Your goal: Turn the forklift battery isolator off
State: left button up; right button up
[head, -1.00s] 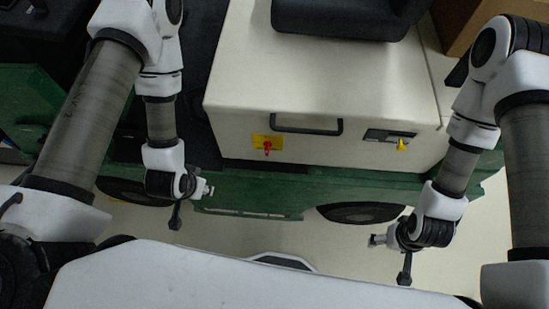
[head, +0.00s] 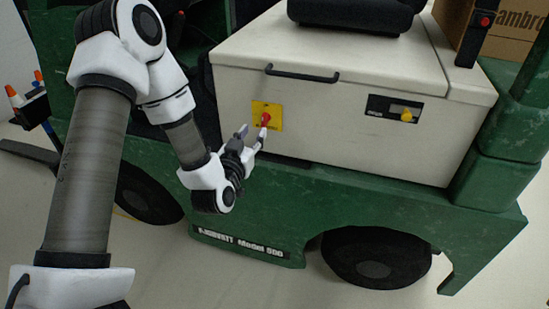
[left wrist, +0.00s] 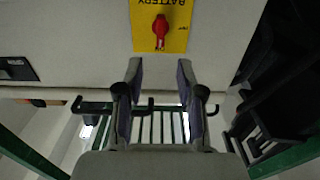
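The battery isolator is a red rotary handle (head: 265,119) on a yellow plate (head: 272,108), set in the cream front panel of the forklift (head: 230,100). In the left wrist view the red handle (left wrist: 160,28) stands roughly upright in that picture, on the yellow plate (left wrist: 178,40) marked BATTERY. My left gripper (head: 252,136) is open and empty just below and in front of the handle. In the left wrist view its fingers (left wrist: 160,82) are spread apart, short of the handle and not touching it. My right gripper is not in view.
A black grab bar (head: 302,75) runs above the isolator. The green chassis (head: 330,195) juts out below, above a black wheel (head: 375,258). A cardboard box (head: 510,35) sits at top right.

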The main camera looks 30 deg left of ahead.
aim_at(263, 117)
pick_arm(q)
jog(key=x, duration=0.8)
jog(key=shift+r, duration=0.2)
grip_shut()
